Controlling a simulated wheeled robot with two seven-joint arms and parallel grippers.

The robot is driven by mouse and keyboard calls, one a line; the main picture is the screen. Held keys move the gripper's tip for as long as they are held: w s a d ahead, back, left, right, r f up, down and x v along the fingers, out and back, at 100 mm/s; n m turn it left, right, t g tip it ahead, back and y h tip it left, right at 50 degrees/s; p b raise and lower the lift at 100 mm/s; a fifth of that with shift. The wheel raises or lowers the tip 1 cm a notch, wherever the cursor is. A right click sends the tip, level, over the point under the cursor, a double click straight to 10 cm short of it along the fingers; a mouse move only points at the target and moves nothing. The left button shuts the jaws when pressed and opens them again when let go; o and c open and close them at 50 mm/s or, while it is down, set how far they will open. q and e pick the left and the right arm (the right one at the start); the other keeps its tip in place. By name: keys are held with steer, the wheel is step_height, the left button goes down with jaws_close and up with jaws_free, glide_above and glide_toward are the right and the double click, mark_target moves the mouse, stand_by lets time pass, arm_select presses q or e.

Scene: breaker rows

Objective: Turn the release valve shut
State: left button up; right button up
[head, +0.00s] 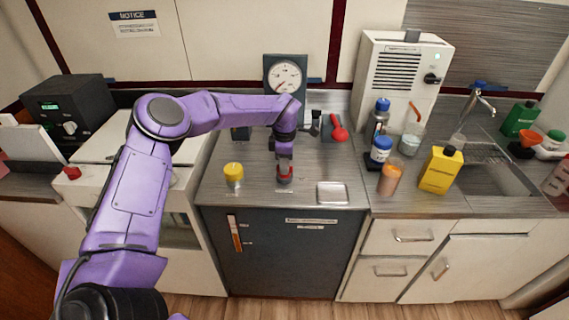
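A red handle (339,133), which looks like the release valve's, sits on a dark block at the back of the steel counter, below and right of the round pressure gauge (283,76). Its exact turn position is too small to tell. My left gripper (285,176) points down near the counter's front, in front of the gauge and left of the red handle, apart from it. A small red part (284,181) shows at its fingertips; whether the fingers grip it cannot be told. My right gripper is out of view.
A yellow-lidded jar (233,175) stands left of the gripper, and a shallow metal tray (332,193) lies to its right. Bottles, including a yellow one (440,170), crowd the right side before the sink (490,165). A dark cabinet (284,250) is below.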

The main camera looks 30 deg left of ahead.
arm_select(q)
jaws_close()
steer(key=shift+f, duration=0.1)
steer(key=shift+n+b, duration=0.75)
steer(key=shift+n, duration=0.25)
steer(key=n+b, duration=0.2)
steer(key=n, duration=0.1)
steer(key=n+b, duration=0.2)
steer(key=n, duration=0.2)
steer(key=n+b, duration=0.3)
steer(key=n, duration=0.1)
steer(key=shift+n, duration=0.3)
steer(key=shift+n+b, duration=1.3)
steer(key=shift+n, duration=0.8)
